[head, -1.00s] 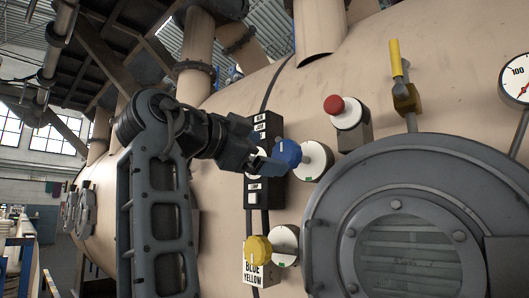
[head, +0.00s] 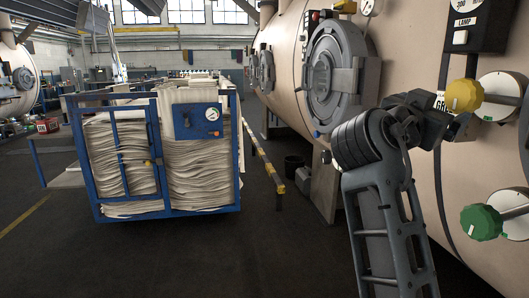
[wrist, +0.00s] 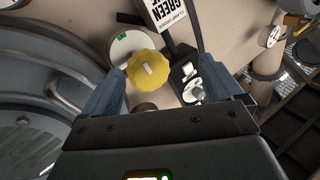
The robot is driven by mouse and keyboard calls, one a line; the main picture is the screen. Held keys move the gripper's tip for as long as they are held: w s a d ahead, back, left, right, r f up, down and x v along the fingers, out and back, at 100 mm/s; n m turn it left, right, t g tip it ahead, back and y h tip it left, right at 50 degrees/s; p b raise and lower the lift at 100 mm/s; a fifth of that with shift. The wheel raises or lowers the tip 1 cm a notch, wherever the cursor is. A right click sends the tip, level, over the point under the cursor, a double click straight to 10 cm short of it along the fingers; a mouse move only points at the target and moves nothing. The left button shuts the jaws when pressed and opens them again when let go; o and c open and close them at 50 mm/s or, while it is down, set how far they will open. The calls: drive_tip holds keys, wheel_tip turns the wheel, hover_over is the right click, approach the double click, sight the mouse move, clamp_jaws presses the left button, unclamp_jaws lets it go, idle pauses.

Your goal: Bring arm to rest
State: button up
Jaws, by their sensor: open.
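My gripper (wrist: 160,78) is open in the wrist view, its two blue-grey fingers apart with nothing held. A yellow knob (wrist: 145,69) on a round white base shows between the fingers; I cannot tell how far ahead it is. In the head view my gripper (head: 452,126) is at the right, on my bent arm, close to the side of the large beige vessel (head: 290,40). Its fingertips are hard to make out there. A yellow knob (head: 464,95) shows just above and right of it, and a green knob (head: 481,221) lower right.
A blue cart (head: 238,150) stacked with cream cloth stands left of my arm. A yellow-and-black rail (head: 262,157) runs between cart and vessel. A round hatch (head: 330,65) juts from the vessel. Dark floor (head: 240,260) is clear in front.

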drive_tip(key=s+a+f+n+t+y, duration=0.1)
drive_tip(key=s+f+n+y, duration=0.15)
drive_tip(key=f, duration=0.55)
drive_tip(key=s+a+f+n+t+y, duration=0.15)
drive_tip(key=f+n, duration=0.25)
drive_tip(key=f, duration=0.4)
drive_tip(key=s+f+n+t+y, duration=0.2)
drive_tip(key=f+n+y, duration=0.1)
drive_tip(key=f, duration=0.4)
drive_tip(key=s+a+f+n+y, duration=0.2)
drive_tip(key=s+f+y, duration=0.1)
drive_tip(key=s+f, duration=0.45)
drive_tip(key=s+a+f+n+y, duration=0.2)
drive_tip(key=s+f+y, duration=0.1)
drive_tip(key=s+f, duration=0.4)
drive_tip(key=s+a+r+y, duration=0.1)
drive_tip(key=s+r, duration=0.2)
drive_tip(key=s, duration=1.2)
drive_tip(key=s+r+y, duration=0.2)
drive_tip(key=s, duration=1.2)
wheel_tip(320, 180, up, 10)
drive_tip(key=p, duration=1)
drive_tip(key=shift+a+f+g, duration=0.15)
drive_tip(key=shift+a+g, duration=0.05)
drive_tip(key=shift+g, duration=0.25)
